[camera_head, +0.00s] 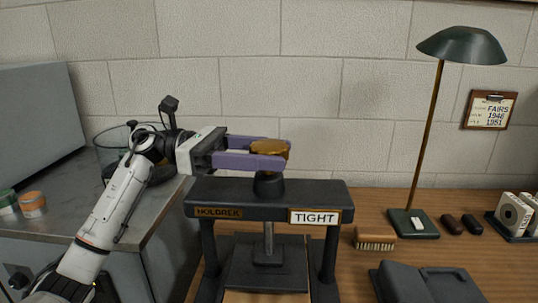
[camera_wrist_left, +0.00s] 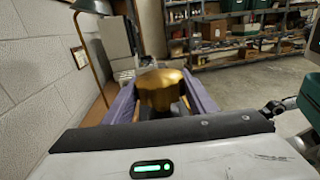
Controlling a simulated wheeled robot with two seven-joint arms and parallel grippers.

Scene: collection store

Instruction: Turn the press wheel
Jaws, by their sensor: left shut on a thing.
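The press (camera_head: 238,190) is a dark frame with a HOLDREK plate and a TIGHT label (camera_head: 314,217) on its crossbar. Its brass wheel (camera_head: 268,147) sits on a dark hub above the crossbar. My left gripper (camera_head: 262,152) reaches in from the left with purple fingers, shut on the wheel. In the left wrist view the brass wheel (camera_wrist_left: 160,88) sits between the two purple fingers. The press's screw and lower plate (camera_head: 265,262) show below the crossbar. My right gripper is not in view.
A green lamp (camera_head: 462,45) stands on the wooden table to the right, with a brush (camera_head: 375,239) and a dark case (camera_head: 425,284) nearer the press. A grey metal counter (camera_head: 60,213) with small tins (camera_head: 33,204) is at left. A block wall stands behind.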

